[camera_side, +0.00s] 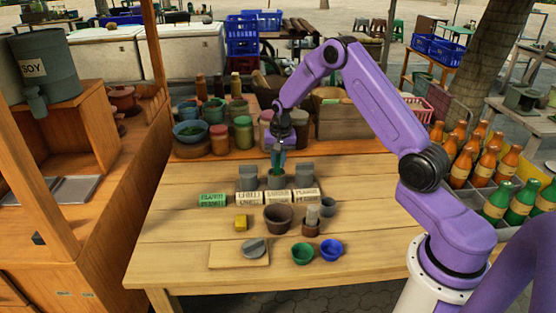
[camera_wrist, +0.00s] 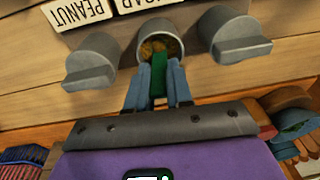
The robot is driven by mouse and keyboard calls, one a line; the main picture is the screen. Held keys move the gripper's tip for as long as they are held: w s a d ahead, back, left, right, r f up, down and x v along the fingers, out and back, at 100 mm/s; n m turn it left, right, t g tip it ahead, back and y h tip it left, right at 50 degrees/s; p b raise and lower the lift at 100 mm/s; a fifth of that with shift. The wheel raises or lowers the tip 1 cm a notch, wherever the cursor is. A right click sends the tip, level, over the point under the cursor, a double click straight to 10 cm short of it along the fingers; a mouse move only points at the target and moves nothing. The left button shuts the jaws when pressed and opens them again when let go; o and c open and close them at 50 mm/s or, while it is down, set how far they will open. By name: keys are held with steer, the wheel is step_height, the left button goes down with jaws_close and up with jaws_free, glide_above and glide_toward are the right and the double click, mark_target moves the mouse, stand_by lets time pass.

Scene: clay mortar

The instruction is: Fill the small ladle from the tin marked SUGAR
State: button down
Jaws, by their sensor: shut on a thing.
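My gripper (camera_side: 279,160) is shut on a green ladle handle above the middle tin (camera_side: 279,181). In the wrist view, my fingertips (camera_wrist: 160,88) hold the green handle (camera_wrist: 160,80) upright between them at the tin's mouth. This tin (camera_wrist: 183,44) is open, with golden-brown crumbly stuff (camera_wrist: 153,47) inside. It stands behind a label partly reading SUGAR (camera_wrist: 140,3). The handle's lower end is at or in the mouth; the ladle's bowl cannot be made out. A covered tin stands on each side, left (camera_wrist: 88,62) behind PEANUT (camera_wrist: 82,10), and right (camera_wrist: 232,38).
Nearer the front stand a clay mortar (camera_side: 277,219), a yellow block (camera_side: 241,222), a brown holder (camera_side: 310,229), and a green (camera_side: 302,254) and a blue bowl (camera_side: 331,251). A grey lid (camera_side: 253,248) lies on a board (camera_side: 225,258). Jars (camera_side: 219,139) crowd the back. The table's left front is clear.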

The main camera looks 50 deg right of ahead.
steer(key=shift+r, duration=3.25)
